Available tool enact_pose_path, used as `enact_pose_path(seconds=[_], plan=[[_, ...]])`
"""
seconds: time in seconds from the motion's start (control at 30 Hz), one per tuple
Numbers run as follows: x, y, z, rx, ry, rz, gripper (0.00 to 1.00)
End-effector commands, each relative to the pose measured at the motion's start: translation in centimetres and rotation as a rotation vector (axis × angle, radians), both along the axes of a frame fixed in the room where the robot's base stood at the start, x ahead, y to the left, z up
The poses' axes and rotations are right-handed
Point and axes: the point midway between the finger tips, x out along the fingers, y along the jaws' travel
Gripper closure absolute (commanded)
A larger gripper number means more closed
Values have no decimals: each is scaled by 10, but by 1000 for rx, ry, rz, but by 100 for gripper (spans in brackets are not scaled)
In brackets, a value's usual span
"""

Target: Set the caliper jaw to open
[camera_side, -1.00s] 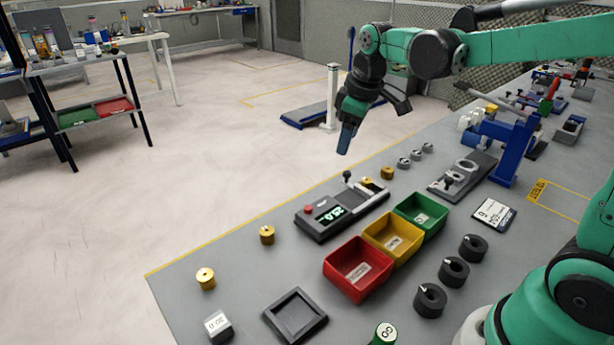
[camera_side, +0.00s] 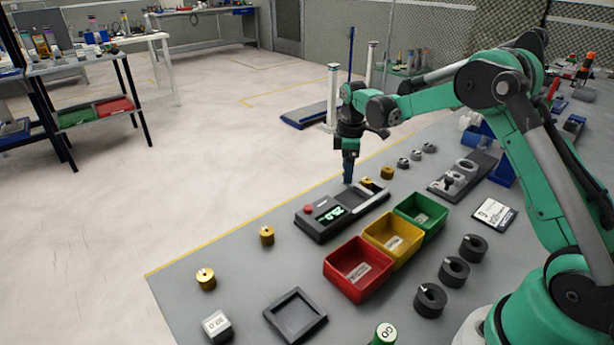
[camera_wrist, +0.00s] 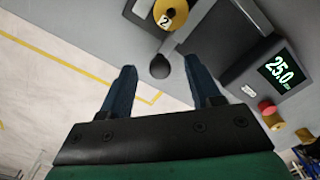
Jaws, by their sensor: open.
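The caliper gauge (camera_side: 322,220) is a dark grey device on the bench, with a green display reading about 25.0 and a red button. In the wrist view its display (camera_wrist: 278,72) is at the right. Its black knob (camera_wrist: 159,66) stands ahead of and between my fingers in the wrist view; in the side view my gripper hides it. A brass cylinder marked 2 (camera_wrist: 170,14) sits at the jaw beyond the knob. My gripper (camera_side: 348,178) points down right at the knob's place, its blue fingers (camera_wrist: 161,78) apart, with nothing held. Contact with the knob cannot be told.
Red (camera_side: 357,268), yellow (camera_side: 392,237) and green (camera_side: 420,212) bins stand in front of the gauge. Brass cylinders (camera_side: 267,235) stand along the bench's yellow edge line, and several dark rings (camera_side: 454,271) lie at the right. A square tray (camera_side: 295,314) lies near.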

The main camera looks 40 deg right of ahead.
Motion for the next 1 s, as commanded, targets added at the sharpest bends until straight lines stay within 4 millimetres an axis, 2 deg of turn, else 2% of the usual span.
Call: enact_pose_path(seconds=[0.23,0.27,0.43,0.47,1.0], plan=[[0,0,-2,-1,-1,0,43],[0,0,-2,-1,-1,0,49],[0,0,-2,-1,-1,0,97],[0,0,-2,-1,-1,0,100],[0,0,-1,0,0,-1,100]])
